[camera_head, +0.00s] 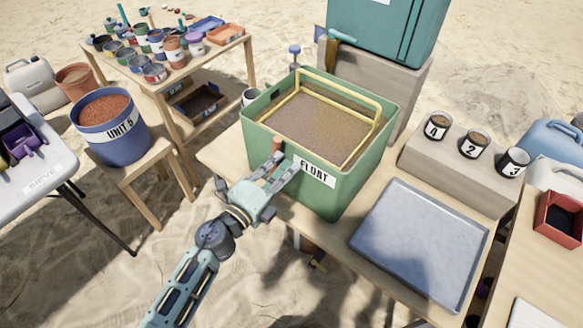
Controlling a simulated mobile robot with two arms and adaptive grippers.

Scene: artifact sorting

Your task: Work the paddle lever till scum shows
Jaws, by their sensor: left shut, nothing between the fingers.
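A green tank (338,192) labelled FLOAT stands on the wooden table, with a yellow frame (377,104) inside its rim. Brown, speckled liquid (318,127) fills it; I cannot tell whether the speckled surface is scum. A reddish-brown handle (276,146), perhaps the paddle lever's grip, stands at the tank's near left side. My left gripper (279,172) is at this side, close to the handle, shut with nothing in its fingers. The gripper partly hides the handle's lower part, and I cannot tell whether they touch. My right gripper is out of view.
A grey tray (420,241) lies right of the tank. Numbered cups (473,144) stand on a raised block behind it. A blue UNIT 5 bucket (121,147) of reddish grains sits on a stool at left. A teal container (372,30) stands behind the tank.

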